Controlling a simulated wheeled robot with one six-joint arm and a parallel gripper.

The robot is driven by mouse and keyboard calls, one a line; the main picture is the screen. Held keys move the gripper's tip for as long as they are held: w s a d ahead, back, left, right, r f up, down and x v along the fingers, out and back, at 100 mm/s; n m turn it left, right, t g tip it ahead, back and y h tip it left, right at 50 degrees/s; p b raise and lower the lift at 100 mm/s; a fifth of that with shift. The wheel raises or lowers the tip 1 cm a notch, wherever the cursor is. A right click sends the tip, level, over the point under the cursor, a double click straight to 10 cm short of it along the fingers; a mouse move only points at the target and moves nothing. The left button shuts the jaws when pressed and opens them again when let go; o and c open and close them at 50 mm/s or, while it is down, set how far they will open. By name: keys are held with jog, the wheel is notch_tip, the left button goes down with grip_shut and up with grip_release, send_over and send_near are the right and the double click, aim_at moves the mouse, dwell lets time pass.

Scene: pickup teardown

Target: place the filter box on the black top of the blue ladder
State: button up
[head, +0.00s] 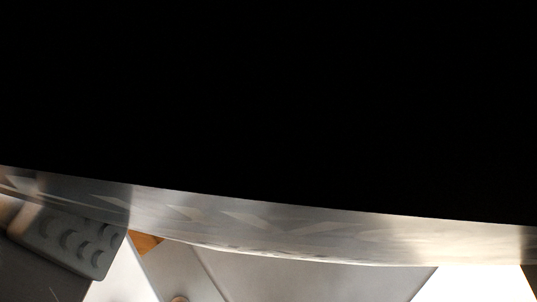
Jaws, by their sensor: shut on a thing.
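A large black area (270,90) fills the upper part of the head view, very close to the camera. A curved, shiny metallic band (290,232) runs along its lower edge. I cannot tell what these belong to. I cannot make out the filter box or the blue ladder with its black top. I cannot make out my gripper's fingers either, so its place relative to them is hidden.
A grey piece with several round marks (85,240) shows at the lower left. A small orange-brown patch (147,242) lies beside it. Grey flat surfaces (300,283) and a bright white area (475,283) show along the bottom. Free room cannot be judged.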

jog(key=shift+f, duration=3.25)
jog(key=shift+f, duration=0.1)
jog(key=o, duration=1.3)
jog(key=shift+s+a+r, duration=0.1)
jog(key=shift+s+r, duration=0.15)
jog(key=shift+s, duration=0.25)
jog(key=shift+v, duration=5.5)
